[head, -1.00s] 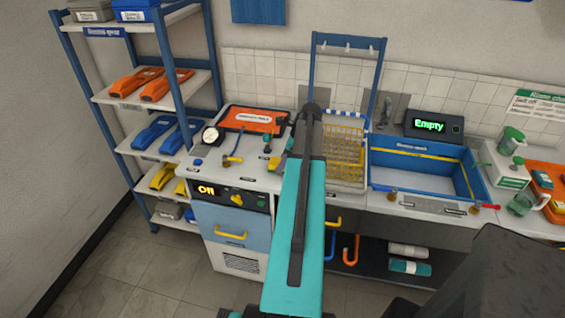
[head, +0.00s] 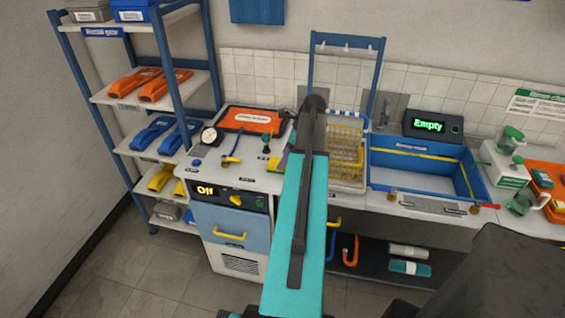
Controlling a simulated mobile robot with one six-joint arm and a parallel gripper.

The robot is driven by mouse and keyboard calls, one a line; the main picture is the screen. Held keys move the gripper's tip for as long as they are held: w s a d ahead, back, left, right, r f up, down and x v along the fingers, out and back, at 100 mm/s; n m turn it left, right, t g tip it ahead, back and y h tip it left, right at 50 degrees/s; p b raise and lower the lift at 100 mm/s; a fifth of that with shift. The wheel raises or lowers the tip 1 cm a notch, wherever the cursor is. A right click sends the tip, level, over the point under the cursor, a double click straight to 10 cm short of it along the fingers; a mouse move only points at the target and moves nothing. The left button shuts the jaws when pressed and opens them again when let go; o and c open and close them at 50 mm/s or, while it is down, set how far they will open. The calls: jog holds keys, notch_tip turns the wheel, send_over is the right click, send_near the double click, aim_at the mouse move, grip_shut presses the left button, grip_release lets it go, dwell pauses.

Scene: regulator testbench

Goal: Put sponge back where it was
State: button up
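A small yellow and purple piece (head: 274,164) shows at the left edge of my arm, on or just above the white worktop. It may be the sponge, but most of it is hidden and I cannot tell whether it is held. My teal and dark arm reaches up the middle of the view and bends at a dark joint by the wire basket. My gripper is hidden behind the arm, so its fingers do not show.
The test bench (head: 236,170) has an "Off" display (head: 205,190), a gauge (head: 210,135) and an orange panel (head: 250,120). A yellow wire basket (head: 346,147) and a blue-walled basin (head: 415,145) stand to the right. A "Empty" display (head: 432,124) is behind. A shelf rack (head: 165,75) stands left.

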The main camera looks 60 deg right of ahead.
jog(key=b+v, duration=0.1)
jog(key=v, duration=0.8)
jog(key=shift+b, duration=0.35)
jog(key=shift+w, duration=0.1)
dwell(0.4)
